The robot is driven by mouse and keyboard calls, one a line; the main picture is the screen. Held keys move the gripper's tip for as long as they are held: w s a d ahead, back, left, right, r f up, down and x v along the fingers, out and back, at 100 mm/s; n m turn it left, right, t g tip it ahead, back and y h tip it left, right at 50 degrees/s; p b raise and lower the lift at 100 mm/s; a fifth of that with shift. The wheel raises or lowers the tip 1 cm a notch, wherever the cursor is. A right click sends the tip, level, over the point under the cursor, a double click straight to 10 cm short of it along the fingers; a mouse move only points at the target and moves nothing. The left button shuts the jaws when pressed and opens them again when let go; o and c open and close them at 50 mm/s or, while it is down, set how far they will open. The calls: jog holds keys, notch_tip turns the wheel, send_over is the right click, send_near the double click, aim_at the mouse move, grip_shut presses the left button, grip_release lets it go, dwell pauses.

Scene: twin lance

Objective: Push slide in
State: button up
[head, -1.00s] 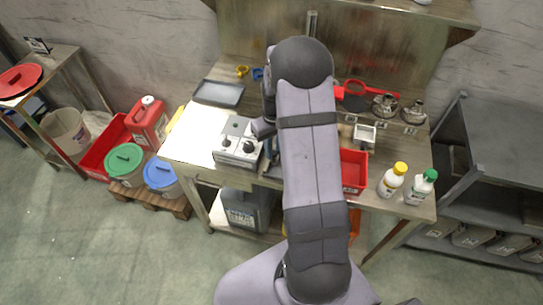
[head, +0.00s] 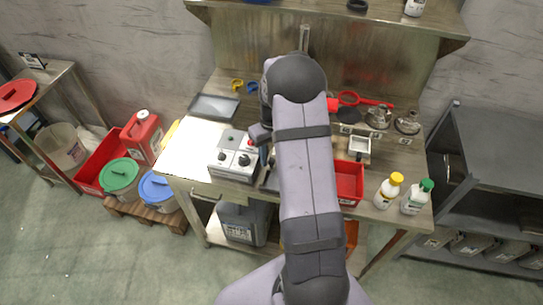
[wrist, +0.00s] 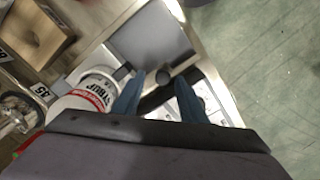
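In the wrist view, my gripper (wrist: 160,98) has two blue fingers standing apart. A dark round knob (wrist: 163,76) shows between and just beyond their tips; I cannot tell whether they touch it. A flat grey plate (wrist: 150,40) lies behind the knob; it may be the slide, but the frames do not settle this. In the head view, a grey control box (head: 234,158) with dark knobs stands on the workbench (head: 185,160), left of my arm.
In the head view, a red bin (head: 349,183) and two white bottles, one yellow-capped (head: 388,191) and one green-capped (head: 417,198), stand right of my arm. A dark tray (head: 214,106) lies at the back left.

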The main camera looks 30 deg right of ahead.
jog(key=shift+s+a, duration=0.15)
jog(key=s+a, duration=0.5)
jog(key=shift+s+a+p, duration=0.25)
jog(key=shift+s+p, duration=0.05)
notch_tip(320, 180, up, 7)
jog(key=b, duration=0.3)
jog(key=s+a+f+m+g+b, duration=0.1)
jog(key=s+a+f+m, duration=0.1)
jog(key=s+f, duration=0.3)
jog(key=s+a+f+m+g+b, duration=0.1)
jog(key=s+a+f+b, duration=0.15)
jog(key=s, duration=0.45)
jog(key=s+a+f+b, duration=0.2)
jog(key=f+b, duration=0.5)
jog(key=s+a+f+n+b, duration=0.1)
jog(key=s+a+f+b, duration=0.1)
jog(key=f+b, duration=0.5)
jog(key=shift+a+t+b, duration=0.25)
jog(key=shift+t+b, duration=0.15)
jog(key=shift+b, duration=0.4)
jog(key=shift+r, duration=0.2)
